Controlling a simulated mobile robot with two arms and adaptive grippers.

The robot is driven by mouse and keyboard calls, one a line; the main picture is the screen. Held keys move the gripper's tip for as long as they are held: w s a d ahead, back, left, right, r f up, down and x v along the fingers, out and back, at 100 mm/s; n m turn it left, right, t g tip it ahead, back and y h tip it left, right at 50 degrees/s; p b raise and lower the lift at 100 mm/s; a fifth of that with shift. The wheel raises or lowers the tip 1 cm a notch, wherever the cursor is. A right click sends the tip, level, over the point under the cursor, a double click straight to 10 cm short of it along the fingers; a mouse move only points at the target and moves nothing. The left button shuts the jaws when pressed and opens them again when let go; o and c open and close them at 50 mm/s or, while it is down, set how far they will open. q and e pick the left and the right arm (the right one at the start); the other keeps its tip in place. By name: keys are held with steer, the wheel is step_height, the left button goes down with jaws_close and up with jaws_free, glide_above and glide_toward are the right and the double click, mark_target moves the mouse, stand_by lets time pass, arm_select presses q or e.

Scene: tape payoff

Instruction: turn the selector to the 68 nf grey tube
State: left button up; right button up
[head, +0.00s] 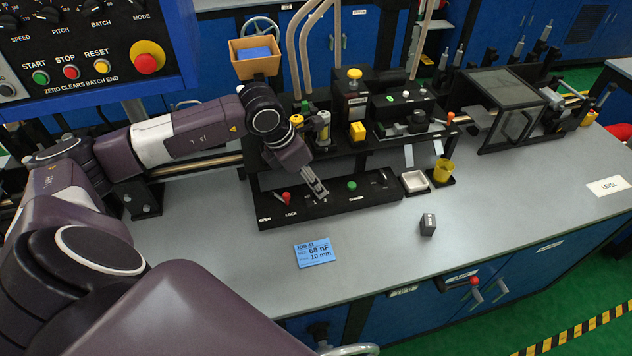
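My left gripper (318,190) reaches down over a low black panel (330,210). Its two fingers look close together, but whether they are open or shut is too small to tell. A red-knobbed lever (287,197) with OPEN and LOCK labels is on the panel just left of the gripper, and a green button (352,185) is to its right. I cannot make out a selector for certain; the gripper covers part of the panel. A blue card (314,253) reading 68 nF, 10 mm lies in front. A small dark grey block (428,225) stands to its right. My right gripper is not in view.
A control box (90,50) with knobs and buttons fills the upper left. Machine parts (400,115) rise behind.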

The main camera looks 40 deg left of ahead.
arm_select(q)
steer(key=shift+x, duration=1.3)
jaws_close()
